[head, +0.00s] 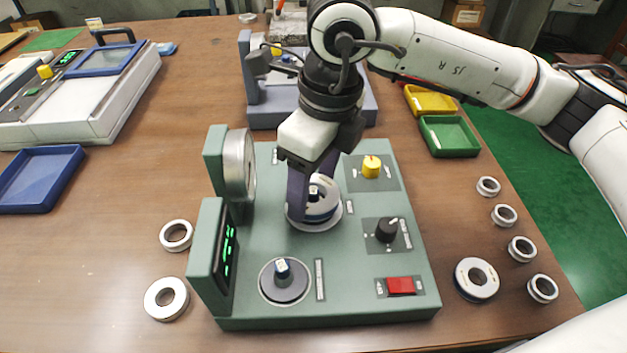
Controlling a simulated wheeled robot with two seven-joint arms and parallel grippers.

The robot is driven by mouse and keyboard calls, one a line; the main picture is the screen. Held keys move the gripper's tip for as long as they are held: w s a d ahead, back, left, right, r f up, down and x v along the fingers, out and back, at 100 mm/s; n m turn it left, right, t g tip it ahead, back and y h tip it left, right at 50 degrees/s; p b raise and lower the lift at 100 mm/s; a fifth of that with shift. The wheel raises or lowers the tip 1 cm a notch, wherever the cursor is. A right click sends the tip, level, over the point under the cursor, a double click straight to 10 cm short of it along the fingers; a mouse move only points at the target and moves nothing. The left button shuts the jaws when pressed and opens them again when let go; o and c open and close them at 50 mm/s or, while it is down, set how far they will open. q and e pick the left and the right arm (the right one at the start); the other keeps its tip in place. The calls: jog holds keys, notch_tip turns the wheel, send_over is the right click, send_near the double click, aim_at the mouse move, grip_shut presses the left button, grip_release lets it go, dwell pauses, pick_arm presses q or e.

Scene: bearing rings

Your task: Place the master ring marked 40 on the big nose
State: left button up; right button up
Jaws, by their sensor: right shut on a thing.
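The green gauge (345,290) has two noses on its top. My right gripper (314,202) points down at the rear nose, which I take as the big nose. It is shut on a pale ring with a blue band (320,212), the master ring. The ring is at this nose, over its round plate (330,224). A blue and white tip shows within the ring's opening. The fingers hide part of the ring, and I cannot read its mark or tell whether it rests fully down.
Another large ring (477,279) with a blue band lies right of the gauge, near several small steel rings (521,249). Two rings (167,298) lie to the left. A dial (239,166) and green-lit display (226,250) stand on the gauge's left side. Behind is a grey-blue device (262,112).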

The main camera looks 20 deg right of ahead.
pick_arm(q)
jog(key=shift+f+b, duration=0.5)
jog(key=shift+f, duration=0.1)
pick_arm(e)
jog(key=shift+f, duration=0.6)
jog(key=o, duration=1.5)
jog(key=shift+r, duration=0.1)
jog(key=shift+c, duration=0.2)
jog(key=shift+o, duration=1)
pick_arm(q)
jog(key=shift+r, duration=0.1)
pick_arm(e)
jog(key=shift+r, duration=0.35)
pick_arm(q)
jog(key=shift+w+d+r+p, duration=0.1)
jog(key=shift+d+r+p, duration=0.1)
jog(key=shift+r, duration=0.35)
jog(key=shift+w+d+r+p, duration=0.1)
jog(key=shift+d+r, duration=0.05)
jog(key=shift+r, duration=0.4)
pick_arm(e)
notch_tip(320, 180, up, 10)
jog(key=s, duration=0.1)
jog(key=shift+d+f, duration=0.25)
jog(key=shift+d, duration=0.15)
